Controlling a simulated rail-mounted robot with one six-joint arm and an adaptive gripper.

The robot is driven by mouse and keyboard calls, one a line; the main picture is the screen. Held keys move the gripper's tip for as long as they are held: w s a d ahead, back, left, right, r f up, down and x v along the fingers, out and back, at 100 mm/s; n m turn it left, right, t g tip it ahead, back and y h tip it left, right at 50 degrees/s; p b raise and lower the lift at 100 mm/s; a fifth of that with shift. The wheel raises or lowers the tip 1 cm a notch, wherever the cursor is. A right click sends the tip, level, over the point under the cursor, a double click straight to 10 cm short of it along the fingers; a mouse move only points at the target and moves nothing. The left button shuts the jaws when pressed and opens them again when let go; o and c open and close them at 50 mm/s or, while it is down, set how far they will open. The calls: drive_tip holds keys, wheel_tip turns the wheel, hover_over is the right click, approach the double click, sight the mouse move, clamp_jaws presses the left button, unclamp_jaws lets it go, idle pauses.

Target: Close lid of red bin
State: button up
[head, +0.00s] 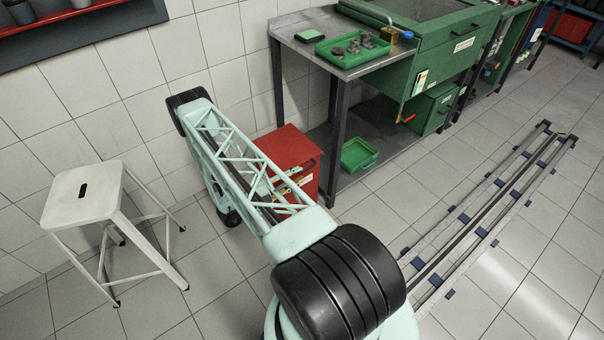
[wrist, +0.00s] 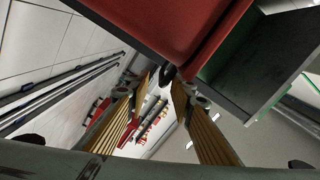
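The red bin (head: 294,146) stands on the floor beside the metal table, partly hidden behind my arm. Its red top shows in the head view, but I cannot tell how far the lid is open. In the wrist view, red surfaces (wrist: 165,22) fill the upper middle, just beyond my fingertips. My gripper (wrist: 164,88) has its two ridged, tan-padded fingers apart, with no held object visible between them. A small dark part shows near the fingertips; I cannot tell what it is or whether they touch it. In the head view my arm hides the gripper.
The metal table (head: 290,27) with a green tray (head: 352,48) stands right of the bin. A green crate (head: 359,154) lies on its lower shelf. A white stool (head: 83,196) stands left. Floor rails (head: 490,205) run at right. The tiled wall is close behind.

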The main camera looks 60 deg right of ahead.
drive_tip(key=v, duration=0.6)
drive_tip(key=shift+a, duration=0.2)
drive_tip(key=shift+w, duration=0.1)
idle(0.8)
